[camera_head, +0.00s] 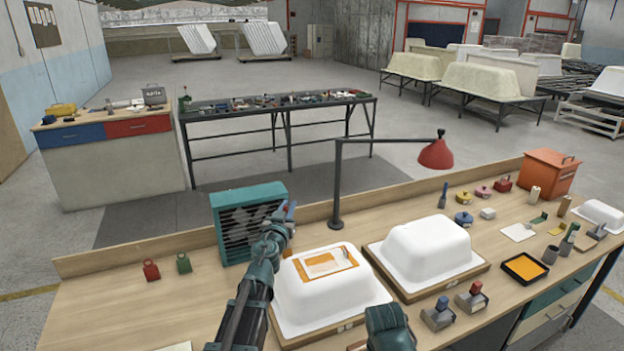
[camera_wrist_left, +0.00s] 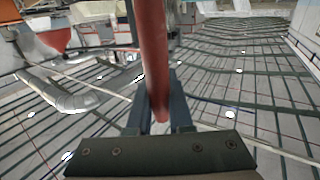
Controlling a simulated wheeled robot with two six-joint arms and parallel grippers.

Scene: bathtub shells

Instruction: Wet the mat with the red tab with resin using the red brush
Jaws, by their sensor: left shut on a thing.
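My left gripper (camera_head: 287,215) is raised over the near edge of the teal fan box and behind the left white tub shell (camera_head: 315,300). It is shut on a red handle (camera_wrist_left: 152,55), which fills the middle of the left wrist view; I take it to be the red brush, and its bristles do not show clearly. A mat patch (camera_head: 325,263) with amber areas and a paler middle lies on top of the left shell. I cannot make out a red tab on it. A black tray (camera_head: 525,268) holding orange liquid, like resin, stands at the right. My right gripper's fingers do not show.
A second white shell (camera_head: 428,248) stands right of the first. A red lamp (camera_head: 436,154) on a dark post reaches over the bench. The teal fan box (camera_head: 235,225) is close to my left arm. Two small block holders (camera_head: 438,315) stand at the front. The bench's left side is mostly clear.

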